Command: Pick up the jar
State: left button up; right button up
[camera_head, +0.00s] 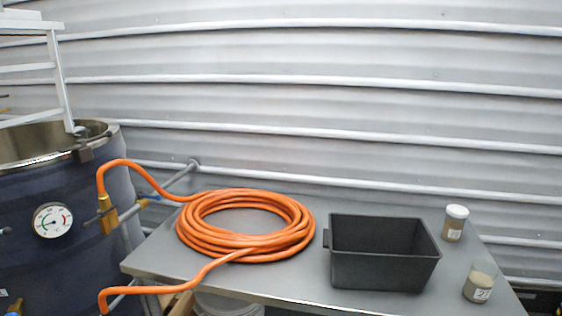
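A small jar (453,228) with a white lid and brownish contents stands upright at the back right of the grey table. It carries a pale label. A second jar (479,284) stands nearer, by the table's right edge. It is clear above and holds greyish-brown contents, with a white label on its front. No lid shows on it. Both jars stand to the right of the black bin, apart from it. Neither of my grippers is in view.
A black open bin (384,271) and a coiled orange hose (246,247) lie on the grey table (180,262). The hose runs left to a dark tank (35,190) with a gauge. A white bucket (228,305) sits below. A corrugated wall stands behind.

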aim_at(482, 275)
jog(key=z, duration=1.3)
